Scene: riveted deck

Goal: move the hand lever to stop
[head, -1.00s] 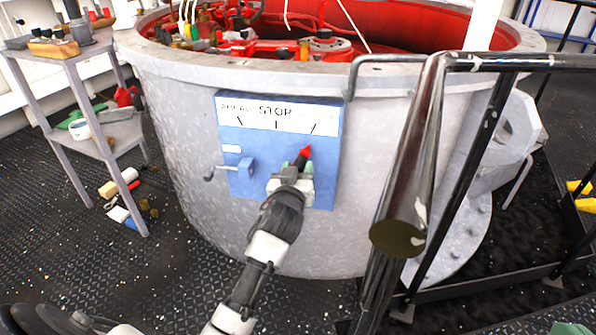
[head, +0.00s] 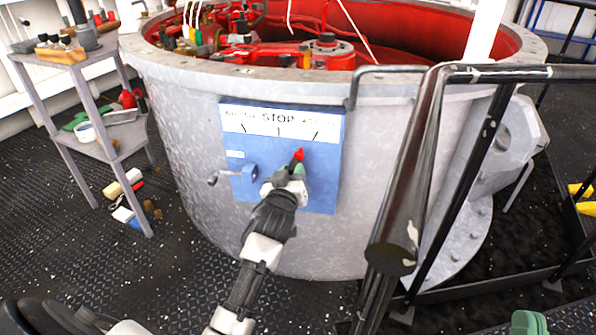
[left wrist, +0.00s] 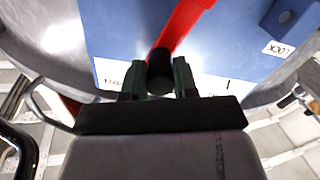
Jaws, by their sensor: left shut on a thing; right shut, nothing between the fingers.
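The hand lever has a red pointer (head: 298,154) and a black grip. It is on a blue panel (head: 262,195) with a white scale (head: 265,122) marked STOP in the middle. The red tip sits right of the STOP mark, between it and the right-hand mark. My left gripper (head: 284,176) is shut on the lever's grip. In the left wrist view its fingers (left wrist: 158,78) stand either side of the black knob (left wrist: 160,68), below the red pointer (left wrist: 186,22). My right gripper (head: 528,323) shows only as a green fingertip at the bottom right edge, away from the panel.
A grey latch handle (head: 232,175) juts out on the panel's left, below a small LOCK label (head: 235,154). A dark handrail (head: 412,170) stands close on the right. A grey shelf (head: 110,150) stands on the left, with loose items on the floor beside it.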

